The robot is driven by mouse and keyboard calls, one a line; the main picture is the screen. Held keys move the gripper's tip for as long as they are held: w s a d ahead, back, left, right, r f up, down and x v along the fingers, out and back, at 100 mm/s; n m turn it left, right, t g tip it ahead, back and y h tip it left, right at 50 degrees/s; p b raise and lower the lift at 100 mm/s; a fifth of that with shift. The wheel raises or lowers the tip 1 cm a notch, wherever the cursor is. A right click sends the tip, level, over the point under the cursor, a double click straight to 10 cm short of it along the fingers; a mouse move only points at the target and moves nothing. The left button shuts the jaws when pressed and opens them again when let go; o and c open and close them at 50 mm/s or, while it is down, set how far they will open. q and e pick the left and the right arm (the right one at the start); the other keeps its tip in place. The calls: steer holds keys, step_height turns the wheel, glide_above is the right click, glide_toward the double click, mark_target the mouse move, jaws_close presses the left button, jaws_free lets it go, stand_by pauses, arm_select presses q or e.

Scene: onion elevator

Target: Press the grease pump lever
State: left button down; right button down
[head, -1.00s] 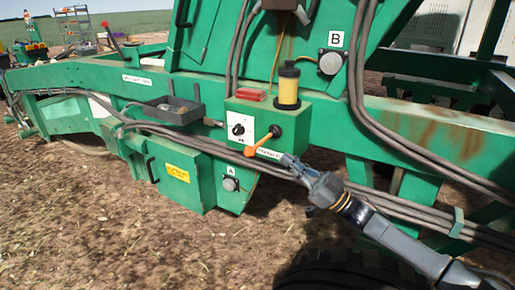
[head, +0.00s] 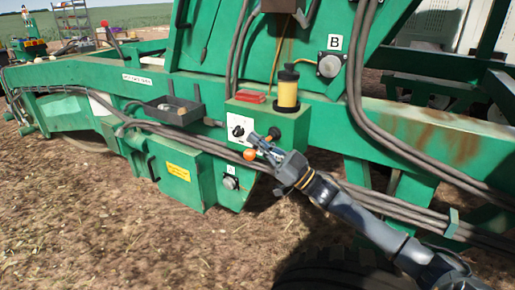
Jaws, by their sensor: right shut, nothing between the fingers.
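The grease pump is a green box on the machine's side beam, with a yellow reservoir with a black cap (head: 287,88) on top. Its lever ends in an orange knob (head: 249,154), which shows just left of my right gripper; the rest of the lever is mostly hidden behind the gripper. My right gripper (head: 254,137) is shut and empty, in front of the box at the lever. I cannot tell whether it touches the lever. My left gripper is not in view.
A white plate with a black dial (head: 238,131) sits left of the lever. Hoses run below the box, above a round port (head: 230,182). Port B (head: 330,65) is at upper right. A dark tray (head: 173,110) and a green cabinet (head: 180,178) are at left. Bare ground lies in front.

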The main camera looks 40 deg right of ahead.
mark_target(252, 155)
steer(key=f, duration=0.4)
steer(key=shift+w+d, duration=0.25)
steer(key=shift+w, duration=0.15)
steer(key=shift+f, duration=0.15)
steer(key=shift+f+n+g+y+b, duration=0.45)
steer(key=shift+f+n+b, duration=0.4)
steer(key=shift+b, duration=0.25)
step_height(252, 155, down, 6)
steer(key=d+n+g+y+b, duration=0.1)
steer(key=n+g+y+b, duration=0.2)
steer(key=n+b, duration=0.4)
steer(key=shift+w+f+n+g+b, duration=0.2)
steer(key=shift+n+g+b, duration=0.2)
steer(key=shift+b, duration=0.8)
steer(key=shift+r, duration=0.15)
